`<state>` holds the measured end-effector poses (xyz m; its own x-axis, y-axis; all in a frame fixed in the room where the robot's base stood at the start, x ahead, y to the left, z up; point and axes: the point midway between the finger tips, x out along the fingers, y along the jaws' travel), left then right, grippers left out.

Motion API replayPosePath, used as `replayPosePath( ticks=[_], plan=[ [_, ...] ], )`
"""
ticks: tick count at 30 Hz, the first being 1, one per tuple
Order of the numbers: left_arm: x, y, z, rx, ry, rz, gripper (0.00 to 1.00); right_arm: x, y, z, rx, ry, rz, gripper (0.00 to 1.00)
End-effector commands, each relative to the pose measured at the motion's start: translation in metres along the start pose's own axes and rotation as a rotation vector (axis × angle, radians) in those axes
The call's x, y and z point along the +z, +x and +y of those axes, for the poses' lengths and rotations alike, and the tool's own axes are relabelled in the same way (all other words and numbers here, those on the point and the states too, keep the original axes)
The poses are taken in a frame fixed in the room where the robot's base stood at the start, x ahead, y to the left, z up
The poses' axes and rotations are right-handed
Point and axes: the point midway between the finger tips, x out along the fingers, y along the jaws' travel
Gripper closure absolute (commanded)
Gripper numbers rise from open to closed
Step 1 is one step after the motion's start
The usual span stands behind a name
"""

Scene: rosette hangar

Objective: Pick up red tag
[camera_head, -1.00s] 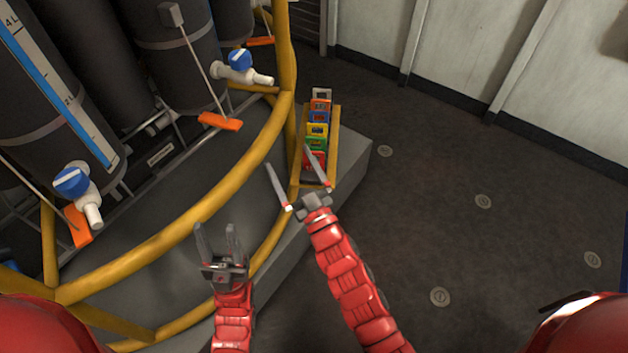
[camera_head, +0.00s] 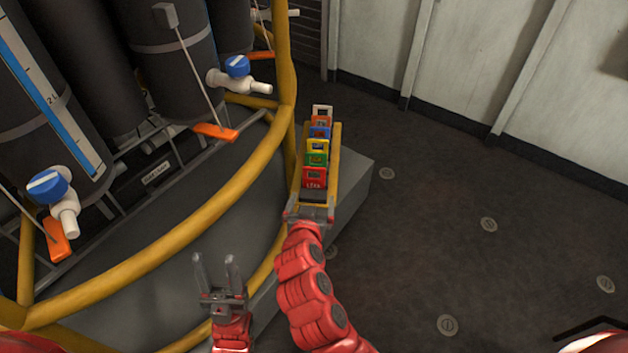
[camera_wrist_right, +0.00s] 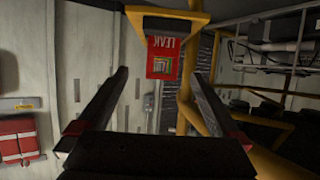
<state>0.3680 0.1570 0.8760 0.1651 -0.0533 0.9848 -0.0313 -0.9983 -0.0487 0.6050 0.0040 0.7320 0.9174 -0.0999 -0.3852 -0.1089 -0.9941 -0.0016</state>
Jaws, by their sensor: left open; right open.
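The red tag (camera_head: 314,178) is the nearest of a row of coloured tags in a yellow-edged rack (camera_head: 335,160). It bears white lettering and has a square cut-out. In the right wrist view the red tag (camera_wrist_right: 166,42) reads "LEAK" upside down and shows between the two fingers, seemingly ahead of them. My right gripper (camera_head: 309,208) is open at the near end of the rack, just short of the tag; its fingers are hard to make out in the head view. My left gripper (camera_head: 216,257) is open and empty, low and to the left, away from the rack.
Behind the red tag stand green (camera_head: 316,159), yellow (camera_head: 317,146), blue, orange and white tags. A curved yellow rail (camera_head: 215,205) runs left of the rack, before dark cylinders with blue-handled valves (camera_head: 238,68). Open floor (camera_head: 430,200) lies to the right.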

Motion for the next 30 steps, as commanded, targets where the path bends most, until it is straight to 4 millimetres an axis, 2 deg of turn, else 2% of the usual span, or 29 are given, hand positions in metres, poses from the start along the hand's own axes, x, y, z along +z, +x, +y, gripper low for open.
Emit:
replayPosePath(
  ticks=[3,9,19,30],
  plan=[
    [0.000,0.003,0.000,0.000,0.000,0.000,0.50,-0.001,0.028,0.001,0.004,-0.003,-0.001,0.00],
    [-0.001,0.004,0.000,0.000,0.000,0.000,0.50,0.000,0.060,0.000,0.000,-0.004,0.001,0.00],
    [-0.001,0.005,0.000,0.000,0.000,0.000,0.50,0.002,0.078,-0.002,-0.001,-0.004,0.000,0.00],
    [-0.001,0.007,0.000,0.000,0.000,0.000,0.50,0.006,0.120,-0.006,-0.003,-0.003,0.002,0.00]
  ],
)
